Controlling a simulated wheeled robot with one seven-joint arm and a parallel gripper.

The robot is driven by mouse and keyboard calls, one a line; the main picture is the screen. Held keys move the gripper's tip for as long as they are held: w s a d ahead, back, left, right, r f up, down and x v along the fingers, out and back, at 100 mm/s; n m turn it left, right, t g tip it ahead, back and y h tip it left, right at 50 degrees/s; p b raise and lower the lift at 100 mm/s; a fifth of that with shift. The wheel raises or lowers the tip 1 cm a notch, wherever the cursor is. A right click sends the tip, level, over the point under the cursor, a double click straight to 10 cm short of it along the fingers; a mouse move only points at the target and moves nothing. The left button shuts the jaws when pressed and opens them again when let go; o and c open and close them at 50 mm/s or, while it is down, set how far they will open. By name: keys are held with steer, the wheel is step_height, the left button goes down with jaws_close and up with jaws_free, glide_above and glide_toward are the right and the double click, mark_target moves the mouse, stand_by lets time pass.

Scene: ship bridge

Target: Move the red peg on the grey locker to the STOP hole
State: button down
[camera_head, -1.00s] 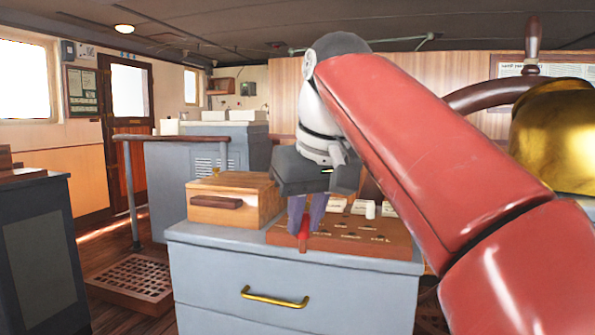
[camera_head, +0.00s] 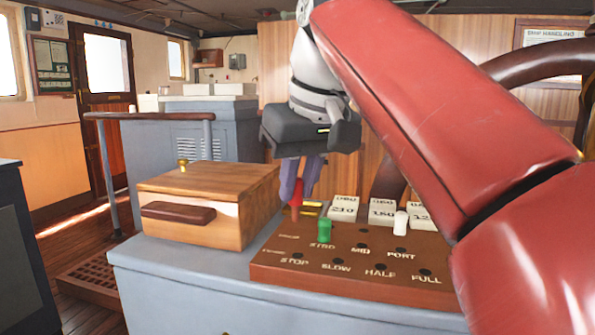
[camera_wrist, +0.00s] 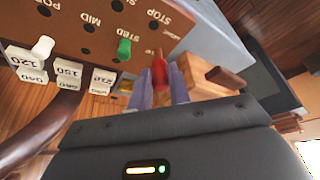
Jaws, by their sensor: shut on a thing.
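The red peg (camera_head: 296,211) is between the fingers of my gripper (camera_head: 300,182), which is shut on it. It points down near the back left of the brown peg board (camera_head: 340,277); whether its tip is clear of the board I cannot tell. The wrist view also shows the red peg (camera_wrist: 159,72) between the fingertips (camera_wrist: 160,80), beside the board's edge. The STOP hole (camera_head: 297,255) is empty, at the front left of the board, nearer the camera than the peg. The board lies on the grey locker (camera_head: 185,290).
A green peg (camera_head: 324,231) stands by STBD and a white peg (camera_head: 400,222) by PORT. White number blocks (camera_head: 343,208) stand behind the board. A wooden box (camera_head: 205,213) is close on the left. My red arm covers the board's right end.

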mark_target(297, 220)
steer(key=shift+s+f+b, duration=0.1)
steer(key=shift+f+b, duration=0.65)
steer(key=shift+f, duration=1.55)
steer(key=shift+s+d+f, duration=0.1)
steer(key=shift+f, duration=0.15)
steer(key=shift+f+b, duration=0.45)
steer(key=shift+f, duration=0.3)
steer(key=shift+f, duration=0.3)
steer(key=c, duration=1.2)
jaws_free()
steer(key=shift+c, duration=0.2)
steer(key=shift+r, duration=0.1)
